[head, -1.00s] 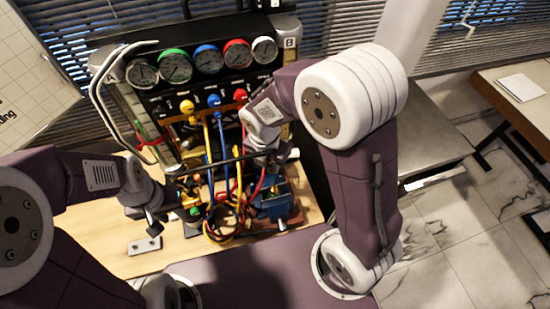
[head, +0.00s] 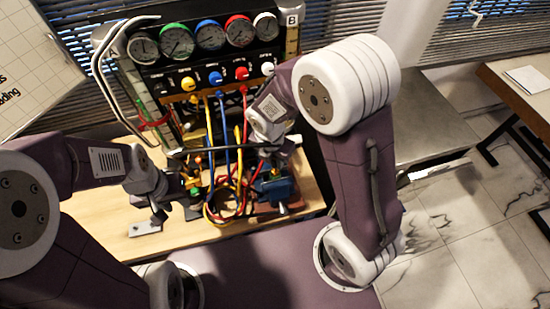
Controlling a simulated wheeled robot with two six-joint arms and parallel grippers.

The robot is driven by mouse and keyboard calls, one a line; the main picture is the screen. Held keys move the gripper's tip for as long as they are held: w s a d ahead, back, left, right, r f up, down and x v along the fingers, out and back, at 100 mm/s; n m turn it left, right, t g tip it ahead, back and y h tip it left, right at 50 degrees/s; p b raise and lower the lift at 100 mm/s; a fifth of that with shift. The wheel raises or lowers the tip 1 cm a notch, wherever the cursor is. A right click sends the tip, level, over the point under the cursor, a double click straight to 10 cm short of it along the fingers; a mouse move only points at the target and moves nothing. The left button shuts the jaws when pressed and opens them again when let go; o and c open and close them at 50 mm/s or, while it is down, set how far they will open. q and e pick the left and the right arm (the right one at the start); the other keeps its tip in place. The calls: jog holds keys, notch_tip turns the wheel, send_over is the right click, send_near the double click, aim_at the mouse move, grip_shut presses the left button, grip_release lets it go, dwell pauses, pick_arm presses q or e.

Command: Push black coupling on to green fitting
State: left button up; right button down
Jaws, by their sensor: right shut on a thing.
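A small green fitting (head: 195,190) shows low at the front left of the gauge rig, beside my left gripper. My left gripper (head: 161,211) points down just left of it; its jaw gap is too small and dark to read. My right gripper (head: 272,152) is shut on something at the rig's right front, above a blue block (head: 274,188). A dark hose (head: 215,148) runs across from the left towards this gripper. The black coupling cannot be made out clearly; the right gripper and arm hide what is between its jaws.
The gauge panel (head: 208,38) stands behind, with several coloured knobs below its dials. Blue, yellow and red hoses (head: 226,150) hang and loop in front of it. A bent grey rail (head: 103,62) stands at left. A small metal plate (head: 146,228) lies on the wooden bench (head: 105,215).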

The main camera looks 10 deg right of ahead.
jog(key=shift+w, duration=0.25)
jog(key=shift+s, duration=0.15)
jog(key=shift+s+r, duration=0.1)
jog(key=shift+p, duration=0.3)
